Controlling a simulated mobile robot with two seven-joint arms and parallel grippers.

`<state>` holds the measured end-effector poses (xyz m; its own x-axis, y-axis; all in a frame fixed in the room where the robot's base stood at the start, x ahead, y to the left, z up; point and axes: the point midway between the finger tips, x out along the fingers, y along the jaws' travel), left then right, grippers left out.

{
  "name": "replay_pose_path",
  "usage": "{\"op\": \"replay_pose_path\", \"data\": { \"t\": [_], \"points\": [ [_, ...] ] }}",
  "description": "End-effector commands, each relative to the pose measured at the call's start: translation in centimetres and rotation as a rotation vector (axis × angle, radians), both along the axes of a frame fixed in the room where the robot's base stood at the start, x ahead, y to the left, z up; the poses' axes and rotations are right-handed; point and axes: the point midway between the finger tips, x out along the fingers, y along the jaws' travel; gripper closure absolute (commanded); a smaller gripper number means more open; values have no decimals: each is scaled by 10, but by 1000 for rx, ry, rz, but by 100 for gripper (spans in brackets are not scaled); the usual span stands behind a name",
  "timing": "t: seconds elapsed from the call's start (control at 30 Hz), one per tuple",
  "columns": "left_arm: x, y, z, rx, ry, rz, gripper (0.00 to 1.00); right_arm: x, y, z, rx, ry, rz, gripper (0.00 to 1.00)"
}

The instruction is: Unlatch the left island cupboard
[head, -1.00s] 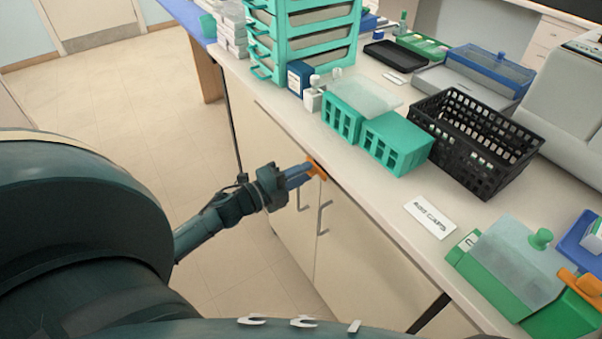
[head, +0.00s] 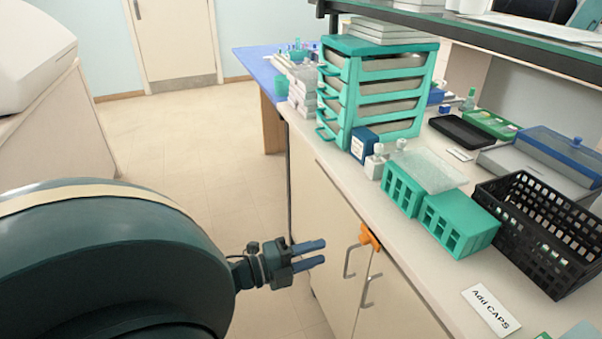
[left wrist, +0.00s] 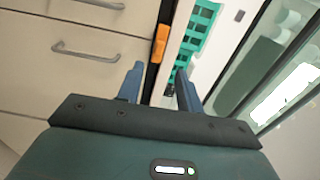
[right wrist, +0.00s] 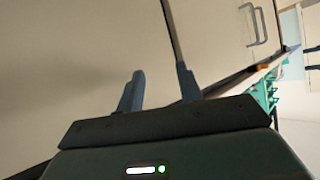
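The island cupboard has two cream doors, the left door (head: 322,220) and the right door (head: 392,305), each with a grey bar handle. An orange latch (head: 369,237) sits at the top of the doors under the counter edge. In the left wrist view the latch (left wrist: 160,44) lies along that edge, around the seam line between the doors. My left gripper (head: 325,252) is open and empty, left of the latch and apart from it. My right gripper (right wrist: 160,72) is open and empty in its wrist view, facing a cream surface; it is hidden in the head view.
On the counter stand a teal drawer rack (head: 345,95), teal racks (head: 455,228), a black basket (head: 540,230) and an "Add CAPS" card (head: 491,310). A blue-topped table (head: 262,72) is behind. The floor (head: 170,140) left of the cupboard is clear.

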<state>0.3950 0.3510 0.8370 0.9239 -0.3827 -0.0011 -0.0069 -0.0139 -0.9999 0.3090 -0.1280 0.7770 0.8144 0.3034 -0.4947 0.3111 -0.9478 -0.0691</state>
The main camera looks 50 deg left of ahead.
Motion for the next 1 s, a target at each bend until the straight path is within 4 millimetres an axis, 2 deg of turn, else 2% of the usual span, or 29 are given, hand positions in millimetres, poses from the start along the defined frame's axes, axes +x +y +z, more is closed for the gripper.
{"op": "replay_pose_path", "data": {
  "t": [0.1,0.3,1.0],
  "points": [
    [-17,7,-1,-1,0,1,64,0,0,-1,2,0,-1,64],
    [-28,12,0,1,-1,1,64,0,0,-1,4,-1,-1,64],
    [-28,12,0,0,-1,1,64,-1,0,-1,5,1,-2,64]
  ]
}}
